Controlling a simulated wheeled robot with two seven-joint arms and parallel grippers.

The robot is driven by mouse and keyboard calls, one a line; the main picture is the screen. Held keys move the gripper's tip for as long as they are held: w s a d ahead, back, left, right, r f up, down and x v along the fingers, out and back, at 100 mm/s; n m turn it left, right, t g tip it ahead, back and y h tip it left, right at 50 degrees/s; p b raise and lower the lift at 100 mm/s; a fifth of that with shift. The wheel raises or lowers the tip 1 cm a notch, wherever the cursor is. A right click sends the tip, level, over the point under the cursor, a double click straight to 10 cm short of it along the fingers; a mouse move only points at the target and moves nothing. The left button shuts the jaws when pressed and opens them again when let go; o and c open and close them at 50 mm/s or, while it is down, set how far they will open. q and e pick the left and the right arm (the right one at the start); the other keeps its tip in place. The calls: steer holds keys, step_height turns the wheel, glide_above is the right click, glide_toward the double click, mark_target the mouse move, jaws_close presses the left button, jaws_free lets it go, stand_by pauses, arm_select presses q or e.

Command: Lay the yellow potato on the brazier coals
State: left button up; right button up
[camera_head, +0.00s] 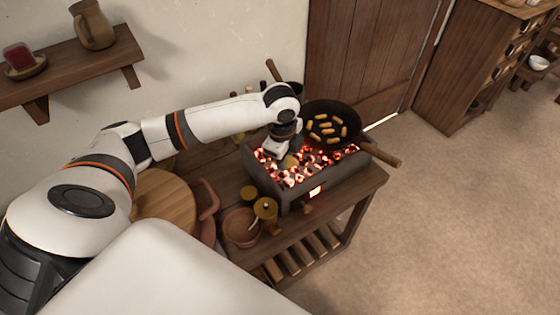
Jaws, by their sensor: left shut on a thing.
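My left gripper (283,154) reaches down over the left part of the brazier (283,194), a dark grey trough on a wooden table. It is shut on the yellow potato (291,162), a small yellowish lump showing at the fingertips. The potato is at or just above the glowing red and white coals (315,171); I cannot tell whether it touches them. The fingers partly hide it. My right gripper is not in view.
A black pan (344,111) with several golden pieces sits at the brazier's back right, its wooden handle sticking out right. A terracotta pot (241,228) and a round wooden board (166,200) stand to the left. Open floor lies to the right.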

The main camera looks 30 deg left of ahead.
arm_select(q)
steer(key=w+a+r+m+b, duration=0.1)
steer(key=w+a+m+b, duration=0.1)
steer(key=w+a+m, duration=0.3)
steer(key=shift+m+h, duration=0.3)
steer(key=shift+m, duration=0.2)
steer(key=f, duration=0.1)
steer(key=d+f, duration=0.1)
steer(key=f, duration=0.1)
steer(key=s+f, duration=0.1)
steer(key=f, duration=0.1)
steer(key=shift+s+d+f, duration=0.1)
steer(key=shift+d, duration=0.1)
steer(key=shift+f, duration=2.25)
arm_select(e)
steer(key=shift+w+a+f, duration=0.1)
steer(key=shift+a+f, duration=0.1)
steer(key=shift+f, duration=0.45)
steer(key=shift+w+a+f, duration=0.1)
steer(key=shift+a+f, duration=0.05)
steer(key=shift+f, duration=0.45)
arm_select(q)
steer(key=shift+f, duration=0.1)
steer(key=shift+f, duration=0.1)
steer(key=o, duration=1.1)
